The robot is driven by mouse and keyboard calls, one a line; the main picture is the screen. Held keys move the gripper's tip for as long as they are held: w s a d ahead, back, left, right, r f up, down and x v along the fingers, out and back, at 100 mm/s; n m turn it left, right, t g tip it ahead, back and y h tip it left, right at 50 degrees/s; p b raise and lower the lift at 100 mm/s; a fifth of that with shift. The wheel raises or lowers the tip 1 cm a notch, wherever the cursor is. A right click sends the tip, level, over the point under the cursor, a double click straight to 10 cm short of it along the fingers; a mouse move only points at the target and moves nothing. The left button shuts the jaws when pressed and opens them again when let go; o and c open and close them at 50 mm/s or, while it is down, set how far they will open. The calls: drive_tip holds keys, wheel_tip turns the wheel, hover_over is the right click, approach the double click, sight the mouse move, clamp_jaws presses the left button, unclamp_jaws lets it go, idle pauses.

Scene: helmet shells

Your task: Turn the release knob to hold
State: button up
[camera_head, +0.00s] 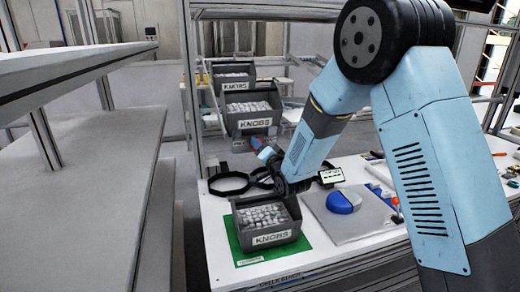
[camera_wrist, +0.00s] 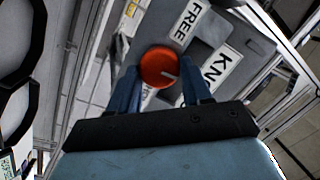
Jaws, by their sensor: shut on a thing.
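The red release knob (camera_wrist: 158,62) shows in the wrist view, round, with a short pale pointer line towards its right side. My gripper (camera_wrist: 159,72) has one blue finger on each side of it and is shut on it. A white plate reading FREE (camera_wrist: 188,24) lies above and right of the knob. Another pale plate (camera_wrist: 148,97) shows below the knob, mostly hidden, and its text cannot be read.
A grey KNOBS bin (camera_head: 273,240) stands on a green mat (camera_head: 242,257) at the table's front left. More KNOBS bins (camera_head: 254,124) stand behind.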

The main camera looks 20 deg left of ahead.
drive_tip(key=shift+w+d+f+m+t+y, duration=0.15)
drive_tip(key=shift+f+m+y, duration=0.1)
drive_tip(key=shift+m, duration=1.3)
drive_tip(key=shift+f+m+t+y, duration=0.1)
drive_tip(key=shift+m+y, duration=0.2)
drive_tip(key=shift+m, duration=1.2)
drive_tip(key=shift+w+d+f+m+t+y, duration=0.15)
drive_tip(key=shift+f+m+y, duration=0.1)
drive_tip(key=shift+m, duration=1.3)
drive_tip(key=shift+s+a, duration=0.1)
drive_tip(key=shift+s, duration=0.05)
drive_tip(key=o, duration=1.1)
drive_tip(key=shift+r, duration=0.15)
drive_tip(key=shift+c, duration=0.2)
drive_tip(key=shift+s, duration=0.1)
drive_tip(key=v, duration=1.3)
drive_tip(key=shift+d+f, duration=0.2)
drive_tip(key=shift+f, duration=0.1)
